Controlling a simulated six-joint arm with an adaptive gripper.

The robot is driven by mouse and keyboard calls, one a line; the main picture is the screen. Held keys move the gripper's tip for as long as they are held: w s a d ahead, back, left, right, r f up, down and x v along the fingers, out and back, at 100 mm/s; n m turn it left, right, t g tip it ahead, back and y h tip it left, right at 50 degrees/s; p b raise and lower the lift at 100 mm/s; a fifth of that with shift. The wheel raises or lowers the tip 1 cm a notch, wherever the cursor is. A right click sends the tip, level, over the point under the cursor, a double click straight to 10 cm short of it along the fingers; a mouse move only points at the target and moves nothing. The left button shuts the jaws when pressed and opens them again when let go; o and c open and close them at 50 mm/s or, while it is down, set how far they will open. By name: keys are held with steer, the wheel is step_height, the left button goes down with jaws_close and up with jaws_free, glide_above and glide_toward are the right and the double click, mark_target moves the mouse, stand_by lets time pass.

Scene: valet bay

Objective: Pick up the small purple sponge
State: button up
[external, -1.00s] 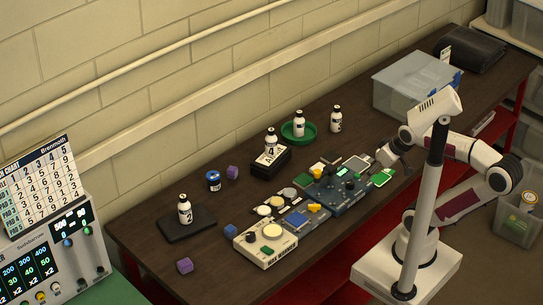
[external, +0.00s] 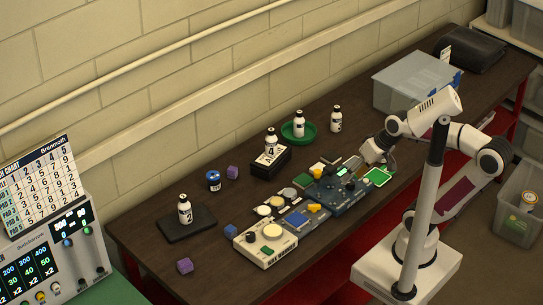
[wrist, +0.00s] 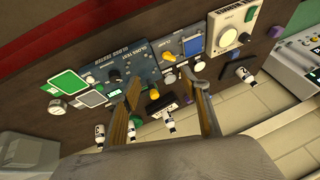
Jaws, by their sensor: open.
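Two small purple blocks that look like sponges lie on the dark bench in the external view. One purple sponge (external: 232,172) is at the back, beside a dark blue jar (external: 214,181). The other purple block (external: 185,265) is near the front left edge. I cannot tell which is meant as the small one. My gripper (external: 372,162) is above the right end of the row of devices, far to the right of both. In the wrist view my gripper (wrist: 165,75) is open, with nothing between its fingers.
White bottles stand along the back, one on a black box (external: 270,162), one in a green dish (external: 298,133), one on a black pad (external: 187,224). A blue block (external: 231,230) lies near a cream device (external: 265,245). A clear bin (external: 415,82) stands at the right.

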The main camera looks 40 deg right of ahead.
steer(key=w+a+r+m+g+y, duration=0.1)
steer(key=w+a+m+y, duration=0.45)
steer(key=a, duration=0.85)
steer(key=w+a+r+m+g+y, duration=0.1)
steer(key=w+a+m+g+y, duration=0.15)
steer(key=w+a, duration=0.85)
steer(key=w+a+f+m+y, duration=0.1)
steer(key=a+f+m, duration=0.2)
steer(key=a, duration=0.4)
steer(key=w+a+f+m+t+y, duration=0.1)
steer(key=w+a+f+m, duration=0.1)
steer(key=a, duration=0.6)
steer(key=w+a+f+m+y, duration=0.1)
steer(key=w+a+f+m, duration=0.1)
steer(key=a+f+m, duration=0.3)
steer(key=a+m, duration=0.1)
steer(key=a, duration=0.2)
steer(key=shift+w+a, duration=0.15)
steer(key=shift+w, duration=0.05)
steer(key=shift+f, duration=0.2)
glide_toward(188, 261)
steer(key=x, duration=0.3)
steer(key=shift+a, duration=0.45)
steer(key=shift+a+f, duration=0.2)
steer(key=shift+f, duration=0.05)
steer(key=shift+w+a+f, duration=0.1)
steer(key=shift+a+f, duration=0.05)
steer(key=shift+a, duration=0.2)
